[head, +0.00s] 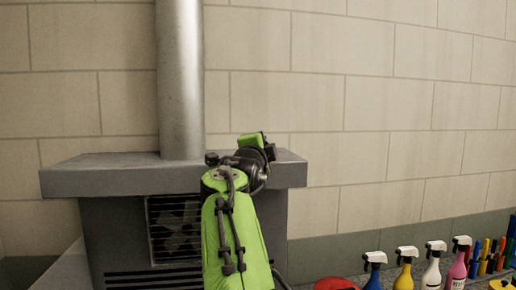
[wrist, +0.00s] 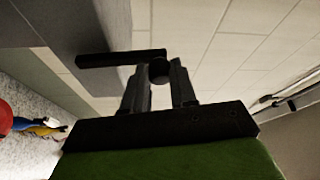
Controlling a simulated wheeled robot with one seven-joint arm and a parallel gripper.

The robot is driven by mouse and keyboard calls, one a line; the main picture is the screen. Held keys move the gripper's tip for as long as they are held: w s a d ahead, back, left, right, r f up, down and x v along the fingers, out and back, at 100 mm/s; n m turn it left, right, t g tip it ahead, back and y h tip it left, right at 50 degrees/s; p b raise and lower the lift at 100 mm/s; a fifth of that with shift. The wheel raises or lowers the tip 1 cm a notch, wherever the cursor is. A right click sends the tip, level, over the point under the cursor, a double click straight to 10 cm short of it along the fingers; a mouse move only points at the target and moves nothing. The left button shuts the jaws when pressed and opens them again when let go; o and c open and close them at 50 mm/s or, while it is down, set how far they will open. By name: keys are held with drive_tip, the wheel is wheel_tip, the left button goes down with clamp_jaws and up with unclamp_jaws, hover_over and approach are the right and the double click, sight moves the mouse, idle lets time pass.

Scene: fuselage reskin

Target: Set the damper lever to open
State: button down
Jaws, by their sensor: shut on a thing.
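In the wrist view the damper lever (wrist: 110,59) is a dark bar beside the grey stove, with a round dark knob at its right end. My gripper (wrist: 160,75) has its two fingers on either side of that knob and is shut on it. In the head view my green arm covers the right part of the grey stove (head: 120,230), and the lever and fingertips are hidden behind it. I cannot tell from these views whether the lever is at its open setting.
A metal flue pipe (head: 180,80) rises from the stove top (head: 100,172). The stove front has a dark grille (head: 175,228). Several spray bottles (head: 405,268) and a red item (head: 336,284) are at lower right. A pale block wall (head: 300,110) stands behind.

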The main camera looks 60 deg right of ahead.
idle(0.4)
drive_tip(key=c, duration=0.9)
unclamp_jaws()
drive_tip(key=b+v, duration=0.4)
drive_tip(key=v, duration=1.1)
drive_tip(key=shift+s+a+b, duration=0.25)
drive_tip(key=shift+a+b, duration=0.1)
